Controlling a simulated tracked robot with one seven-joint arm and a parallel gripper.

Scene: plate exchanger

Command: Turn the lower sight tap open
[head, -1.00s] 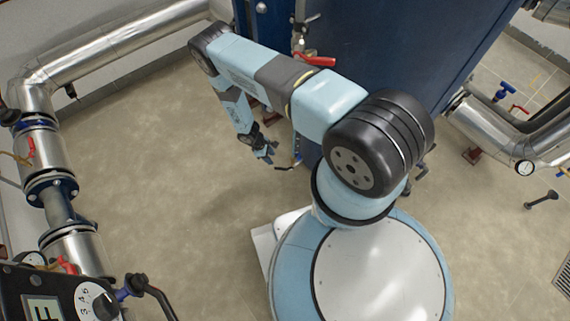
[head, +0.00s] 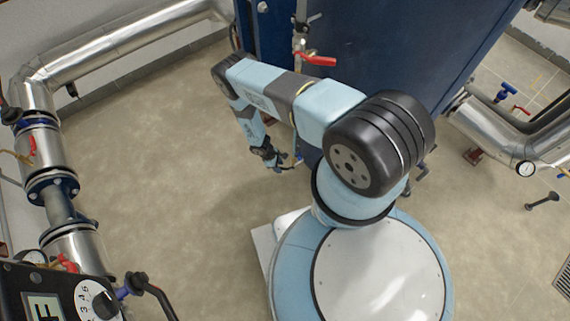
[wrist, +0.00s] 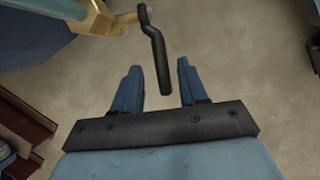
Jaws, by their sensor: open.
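The lower sight tap shows in the wrist view as a brass body (wrist: 92,20) at the top left with a bent black lever handle (wrist: 157,52). The handle points down the picture, and its lower end lies between my gripper's two blue fingers (wrist: 160,85). The fingers are apart, with a gap on both sides of the handle; I cannot tell the depth between them. In the head view my gripper (head: 277,163) hangs low beside the blue exchanger, and the tap is small and mostly hidden there.
A red lever (head: 316,60) sits on the pipe above, at the face of the blue exchanger (head: 380,45). A lagged metal pipe (head: 120,45) runs along the left wall. A brown steel foot (wrist: 22,130) is at the wrist view's left. Floor (head: 150,150) is clear on the left.

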